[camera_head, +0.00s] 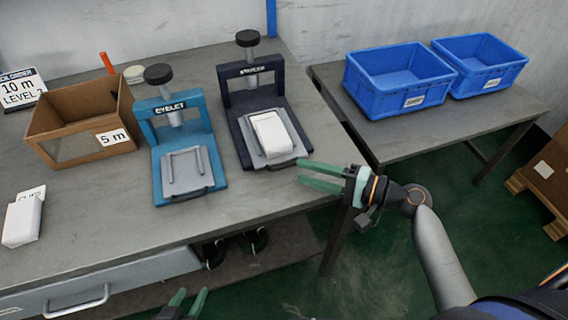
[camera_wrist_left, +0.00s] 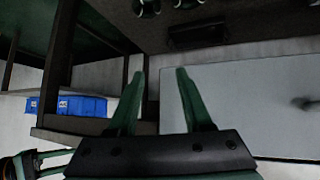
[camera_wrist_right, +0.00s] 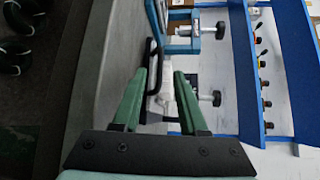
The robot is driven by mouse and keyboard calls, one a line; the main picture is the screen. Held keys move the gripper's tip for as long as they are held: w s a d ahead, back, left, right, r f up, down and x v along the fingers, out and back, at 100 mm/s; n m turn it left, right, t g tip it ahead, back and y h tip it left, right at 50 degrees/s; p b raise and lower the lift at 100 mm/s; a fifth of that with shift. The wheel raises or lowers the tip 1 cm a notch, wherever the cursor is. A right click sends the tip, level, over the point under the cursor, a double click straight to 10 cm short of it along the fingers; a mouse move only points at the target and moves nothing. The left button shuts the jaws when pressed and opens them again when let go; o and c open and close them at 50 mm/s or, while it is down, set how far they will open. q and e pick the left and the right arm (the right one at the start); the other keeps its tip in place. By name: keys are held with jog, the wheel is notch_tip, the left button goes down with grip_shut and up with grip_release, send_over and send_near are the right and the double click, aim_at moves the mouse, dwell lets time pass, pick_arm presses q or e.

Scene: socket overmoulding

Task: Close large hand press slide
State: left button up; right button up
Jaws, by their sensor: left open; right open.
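Two hand presses stand on the workbench: a teal one (camera_head: 184,150) lettered "EYELET" and a dark navy one (camera_head: 252,72). I cannot tell from labels which is the large one. The navy press's slide (camera_head: 262,161) is out in front of its frame and carries a white block (camera_head: 271,134). The teal press's slide (camera_head: 187,186) is empty. My right gripper (camera_head: 300,173) is open and empty, just right of the navy slide's front handle; a dark handle (camera_wrist_right: 152,60) shows near its fingertips in the right wrist view. My left gripper (camera_head: 188,297) is open and empty, below the bench front.
A cardboard box (camera_head: 84,107) marked "5 m" and a white item (camera_head: 22,222) are at the left of the bench. Two blue bins, near (camera_head: 385,103) and far (camera_head: 478,84), stand on a separate table at right. A gap separates the tables.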

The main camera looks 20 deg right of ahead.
aim_at(283, 165)
jog(key=x, duration=0.6)
jog(key=shift+a, duration=0.15)
jog(key=shift+c, duration=0.2)
grip_shut()
jog(key=shift+a+f, duration=0.1)
jog(key=shift+a, duration=0.05)
dwell(0.9)
